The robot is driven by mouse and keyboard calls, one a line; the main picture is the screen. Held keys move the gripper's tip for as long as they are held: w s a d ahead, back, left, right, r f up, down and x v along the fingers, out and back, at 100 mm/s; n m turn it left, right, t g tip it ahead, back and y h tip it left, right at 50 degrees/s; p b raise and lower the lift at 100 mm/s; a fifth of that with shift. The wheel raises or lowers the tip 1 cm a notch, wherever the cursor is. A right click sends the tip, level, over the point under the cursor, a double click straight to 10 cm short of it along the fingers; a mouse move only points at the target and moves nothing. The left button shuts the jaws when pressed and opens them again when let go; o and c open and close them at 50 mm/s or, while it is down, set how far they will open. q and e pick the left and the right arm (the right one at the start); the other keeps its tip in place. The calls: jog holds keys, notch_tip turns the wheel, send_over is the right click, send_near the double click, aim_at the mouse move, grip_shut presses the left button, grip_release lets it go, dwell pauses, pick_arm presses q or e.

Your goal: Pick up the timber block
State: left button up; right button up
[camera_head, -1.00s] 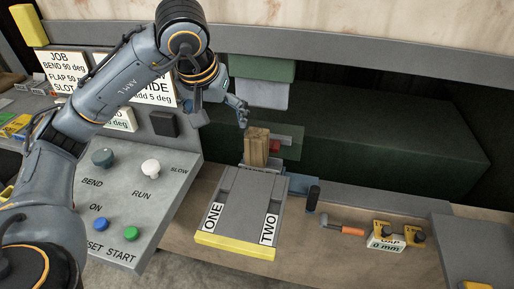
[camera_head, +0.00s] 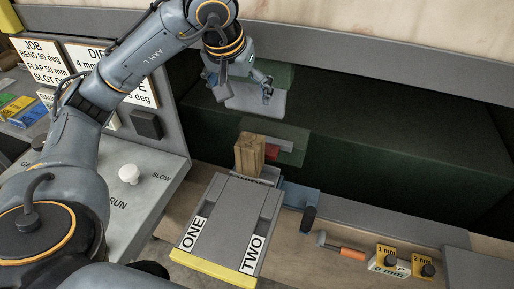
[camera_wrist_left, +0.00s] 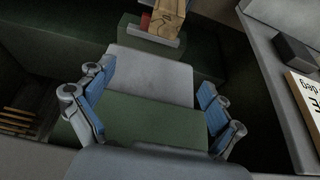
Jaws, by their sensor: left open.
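The timber block (camera_head: 249,154) stands upright at the far end of the grey slotted plate marked ONE and TWO (camera_head: 228,215). The block also shows at the top of the left wrist view (camera_wrist_left: 168,17). My left gripper (camera_head: 243,88) is open and empty, above and behind the block in the head view, in front of the grey and green machine part. In the left wrist view its blue-padded fingers (camera_wrist_left: 152,112) are spread wide, with the block outside them. My right gripper is not in view.
A red part (camera_head: 271,153) and a green plate stand just behind the block. A dark handle (camera_head: 308,219), an orange-handled hammer (camera_head: 341,247) and yellow gauges (camera_head: 387,256) lie to the right. A control panel (camera_head: 130,190) and signs stand at left.

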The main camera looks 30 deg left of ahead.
pick_arm(q)
notch_tip(320, 180, down, 5)
jog(key=s+b, duration=0.1)
jog(key=b, duration=0.8)
send_near(247, 146)
jog(key=p+x, duration=0.1)
jog(key=x, duration=0.6)
jog(key=shift+d+f, duration=0.15)
jog(key=shift+f, duration=0.15)
jog(key=p+x, duration=0.1)
jog(key=x, duration=0.3)
jog(key=shift+a+p, duration=0.2)
jog(key=shift+p, duration=0.15)
jog(key=shift+w+f, duration=0.2)
jog(key=shift+f, duration=0.35)
jog(key=c, duration=1.4)
jog(key=shift+r, duration=0.1)
jog(key=shift+c, duration=0.8)
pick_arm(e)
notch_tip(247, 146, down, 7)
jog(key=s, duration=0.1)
pick_arm(q)
jog(key=shift+r, duration=0.15)
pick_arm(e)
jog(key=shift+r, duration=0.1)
